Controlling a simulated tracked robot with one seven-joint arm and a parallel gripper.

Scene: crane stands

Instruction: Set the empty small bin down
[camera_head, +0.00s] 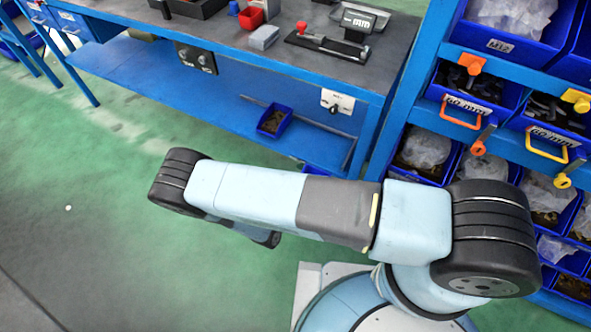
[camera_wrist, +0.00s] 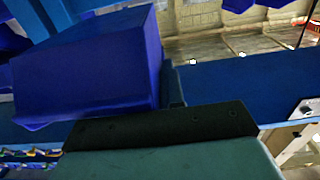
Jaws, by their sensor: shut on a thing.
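A blue bin (camera_wrist: 85,72) fills the left of the wrist view, tilted in the picture. My gripper (camera_wrist: 172,88) is shut on it, with a dark finger against the bin's right side. The bin's inside does not show, so I cannot tell whether it is empty. In the head view my arm hides the gripper. A small piece of blue (camera_head: 316,169) shows just behind the arm, and I cannot tell whether it is the held bin.
A workbench (camera_head: 225,35) has a blue lower shelf (camera_head: 190,85). A small blue bin (camera_head: 273,119) with brown contents sits on that shelf. A rack of blue bins (camera_head: 505,130) with parts and bags stands at the right. Green floor (camera_head: 90,170) is open at the left.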

